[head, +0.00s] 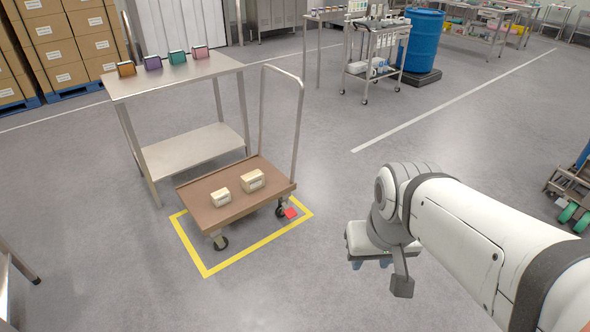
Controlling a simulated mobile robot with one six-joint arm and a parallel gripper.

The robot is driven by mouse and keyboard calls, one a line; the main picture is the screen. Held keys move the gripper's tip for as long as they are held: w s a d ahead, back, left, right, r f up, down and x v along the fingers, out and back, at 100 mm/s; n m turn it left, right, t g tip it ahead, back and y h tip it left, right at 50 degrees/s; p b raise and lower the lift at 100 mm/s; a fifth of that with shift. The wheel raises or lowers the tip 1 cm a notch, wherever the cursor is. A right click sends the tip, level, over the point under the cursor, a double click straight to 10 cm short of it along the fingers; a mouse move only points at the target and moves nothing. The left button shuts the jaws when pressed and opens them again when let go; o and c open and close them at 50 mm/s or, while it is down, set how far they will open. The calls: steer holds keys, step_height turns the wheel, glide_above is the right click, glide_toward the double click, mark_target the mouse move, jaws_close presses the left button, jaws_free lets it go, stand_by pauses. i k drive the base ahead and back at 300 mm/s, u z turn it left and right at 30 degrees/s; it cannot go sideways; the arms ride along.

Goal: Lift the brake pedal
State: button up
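The red brake pedal (290,213) sticks out low beside a caster at the right corner of a flatbed cart (228,205). The cart has a brown deck and a tall metal push handle. It stands inside a yellow floor outline. My gripper (371,264) hangs over open floor to the right of the cart and is clear of the pedal. Its fingers are mostly hidden under my wrist, so I cannot tell whether they are open or shut.
Two small boxes (253,180) sit on the deck. A metal table (175,75) with several small coloured boxes stands behind the cart. A wheeled rack (375,55) and a blue drum (421,40) stand farther back. The floor between my gripper and the pedal is clear.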

mark_target(290, 213)
steer(key=z, duration=0.1)
steer(key=i, duration=0.8)
steer(key=u, duration=0.25)
steer(key=k, duration=0.75)
steer(key=u, duration=0.15)
steer(key=i, duration=0.8)
steer(key=u, duration=1.4)
steer(key=k, duration=0.25)
steer(key=u, duration=0.3)
